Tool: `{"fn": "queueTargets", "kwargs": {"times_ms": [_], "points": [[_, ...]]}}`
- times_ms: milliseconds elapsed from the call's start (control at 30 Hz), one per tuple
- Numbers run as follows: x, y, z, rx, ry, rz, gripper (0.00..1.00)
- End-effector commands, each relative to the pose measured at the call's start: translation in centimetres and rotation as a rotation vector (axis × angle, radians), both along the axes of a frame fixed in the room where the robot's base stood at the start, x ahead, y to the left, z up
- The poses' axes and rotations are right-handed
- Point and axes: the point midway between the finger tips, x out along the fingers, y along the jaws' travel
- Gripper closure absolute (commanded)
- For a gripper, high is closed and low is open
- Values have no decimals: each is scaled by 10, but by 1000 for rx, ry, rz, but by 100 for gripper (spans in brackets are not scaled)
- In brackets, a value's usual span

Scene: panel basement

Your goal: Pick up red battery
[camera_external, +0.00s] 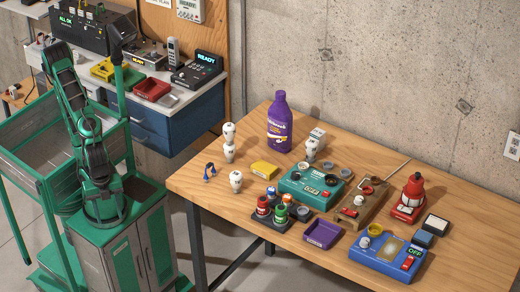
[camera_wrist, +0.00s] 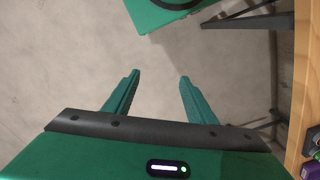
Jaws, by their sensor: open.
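What looks like the red battery (camera_external: 262,206) stands upright in a dark holder (camera_external: 256,222) near the table's front left edge, beside a green and a blue one of similar shape. My gripper (camera_wrist: 160,76) is open and empty in the wrist view, its two green fingers apart above bare floor. In the external view my arm is folded upright at the left, well away from the table, and its fingers cannot be made out. The red battery cannot be made out in the wrist view.
The wooden table (camera_external: 220,190) holds a purple bottle (camera_external: 279,125), white bulb-like items, a teal device (camera_external: 311,188), a purple tray (camera_external: 323,233) and a blue device (camera_external: 385,258). A green cart (camera_external: 30,150) stands at left. The table edge (camera_wrist: 304,90) runs along the wrist view's right.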

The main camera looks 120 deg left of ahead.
Motion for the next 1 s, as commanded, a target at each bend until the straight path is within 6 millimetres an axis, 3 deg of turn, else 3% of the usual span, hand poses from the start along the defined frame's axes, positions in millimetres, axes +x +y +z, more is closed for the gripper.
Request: {"fn": "queueTargets", "kwargs": {"times_ms": [133,267,567,800,1000], "points": [[-9,1,5,0,-13,15,49],[13,4,4,4,-11,107,49],[110,37,-19,95,-35,554,49],[181,83,-51,245,-117,907,49],[229,131,-75,404,-251,1168,49]]}}
